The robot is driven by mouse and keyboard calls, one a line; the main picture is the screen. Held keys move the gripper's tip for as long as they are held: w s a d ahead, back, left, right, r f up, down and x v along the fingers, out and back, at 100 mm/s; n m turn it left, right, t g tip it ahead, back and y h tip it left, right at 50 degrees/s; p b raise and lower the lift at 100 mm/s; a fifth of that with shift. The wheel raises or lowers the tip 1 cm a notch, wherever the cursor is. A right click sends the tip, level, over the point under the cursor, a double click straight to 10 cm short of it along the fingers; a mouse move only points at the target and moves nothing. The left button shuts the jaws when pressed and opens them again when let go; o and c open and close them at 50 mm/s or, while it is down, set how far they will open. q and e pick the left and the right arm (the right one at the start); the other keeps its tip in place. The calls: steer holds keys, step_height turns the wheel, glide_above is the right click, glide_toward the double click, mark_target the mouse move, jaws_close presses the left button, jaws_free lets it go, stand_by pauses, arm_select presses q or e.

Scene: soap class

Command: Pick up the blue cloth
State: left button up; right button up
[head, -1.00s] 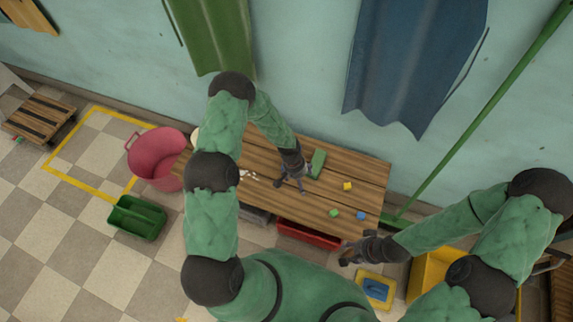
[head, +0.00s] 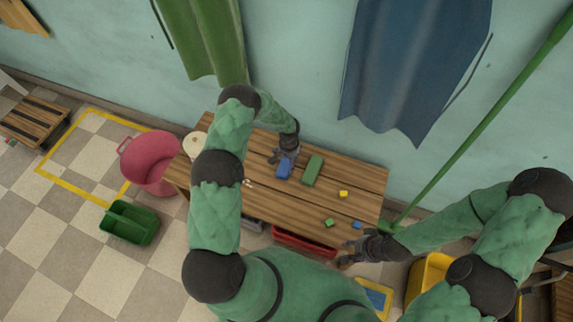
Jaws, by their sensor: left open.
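A large blue cloth (head: 415,70) hangs on the wall at the upper right, clear of both grippers. On the wooden table (head: 300,205) a small blue piece (head: 284,170) lies beside a green block (head: 312,170); I cannot tell if it is cloth or a block. My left gripper (head: 281,160) is open just above or behind this blue piece; whether it touches is unclear. My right gripper (head: 343,253) appears open and empty by the table's front right corner.
Yellow (head: 343,194), green (head: 329,222) and blue (head: 357,225) cubes lie on the table's right part. A green cloth (head: 205,40) hangs at left. A pink tub (head: 148,160) and green crate (head: 128,222) stand left. A red bin (head: 303,242) is under the table.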

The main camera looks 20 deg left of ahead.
mark_target(286, 164)
arm_select(q)
steer(key=f+b, duration=0.1)
steer(key=f, duration=0.3)
steer(key=shift+w+a+f+b, duration=0.1)
steer(key=shift+w+f+b, duration=0.1)
steer(key=shift+f+b, duration=0.2)
steer(key=shift+r, duration=0.1)
steer(key=c, duration=1)
